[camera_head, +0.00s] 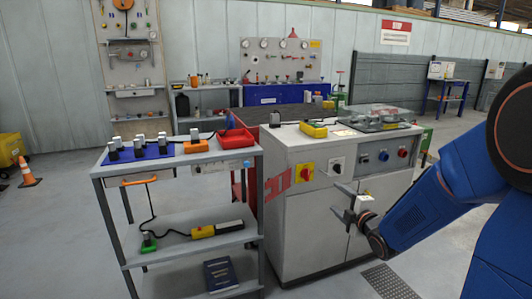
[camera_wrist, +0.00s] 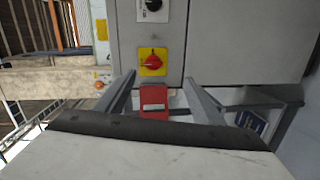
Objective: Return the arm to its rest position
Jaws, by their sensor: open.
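My gripper (camera_head: 347,207) is at the end of my blue arm, in front of the grey cabinet (camera_head: 305,240) at the right. Its fingers are spread and nothing is held between them. In the wrist view my gripper (camera_wrist: 158,82) points at the cabinet face, with its two grey fingers apart. A red rotary switch on a yellow plate (camera_wrist: 153,62) shows beyond the fingertips; it is also in the head view (camera_head: 306,172). A red piece with a white label (camera_wrist: 153,98) appears between the fingers in the wrist view; I cannot tell what it is fixed to.
A grey cart (camera_head: 190,247) with a blue mat (camera_head: 134,155) and small parts stands left of the cabinet. A clear cover (camera_head: 372,116) sits on the cabinet top. A floor grate (camera_head: 386,281) lies below my arm. Open floor lies right of the cabinet.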

